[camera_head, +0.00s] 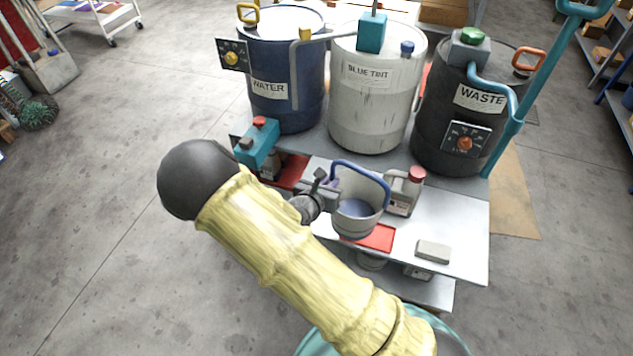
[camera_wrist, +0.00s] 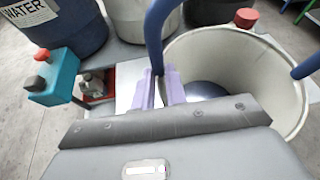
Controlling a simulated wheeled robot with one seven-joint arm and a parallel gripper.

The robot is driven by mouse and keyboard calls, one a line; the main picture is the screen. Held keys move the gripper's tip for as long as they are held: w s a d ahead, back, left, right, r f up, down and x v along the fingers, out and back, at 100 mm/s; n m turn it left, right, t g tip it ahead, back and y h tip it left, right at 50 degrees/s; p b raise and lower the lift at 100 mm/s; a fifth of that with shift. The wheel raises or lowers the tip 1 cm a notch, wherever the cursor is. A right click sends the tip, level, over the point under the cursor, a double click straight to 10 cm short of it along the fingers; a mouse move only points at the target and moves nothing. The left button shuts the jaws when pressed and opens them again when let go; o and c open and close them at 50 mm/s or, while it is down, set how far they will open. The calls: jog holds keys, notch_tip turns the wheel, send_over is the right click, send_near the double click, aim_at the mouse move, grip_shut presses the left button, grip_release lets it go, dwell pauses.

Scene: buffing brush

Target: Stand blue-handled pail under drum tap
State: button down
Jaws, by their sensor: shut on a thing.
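The grey-white pail (camera_head: 357,222) with a raised blue handle (camera_head: 357,168) is upright over the silver bench top, partly covering a red mat (camera_head: 378,238). I cannot tell whether its base touches. Its inside looks bluish at the bottom. My gripper (camera_head: 330,190) is at the pail's left side, and its pale purple fingers (camera_wrist: 160,90) are shut on the pail near the left handle end in the wrist view. The pail wall (camera_wrist: 262,70) fills the right there. Behind stand a blue WATER drum (camera_head: 285,70), white BLUE TINT drum (camera_head: 378,95) and black WASTE drum (camera_head: 450,120).
A teal fitting with a red knob (camera_head: 258,145) stands left of the pail, by a second red patch (camera_head: 292,172). A red-capped jug (camera_head: 404,192) is close right of the pail. A beige block (camera_head: 433,251) lies front right. Bare bench (camera_head: 465,215) shows at the right.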

jog(key=s+d+m+g+h, duration=0.1)
jog(key=s+d+m+h, duration=0.1)
jog(key=d, duration=0.7)
jog(key=s+d+f+m+g+h, duration=0.1)
jog(key=s+d, duration=0.3)
jog(key=d, duration=0.5)
jog(key=shift+s+d+f+m+g+h, duration=0.2)
jog(key=shift+d+f+m+g+h, duration=0.1)
jog(key=shift+m+g+h, duration=0.5)
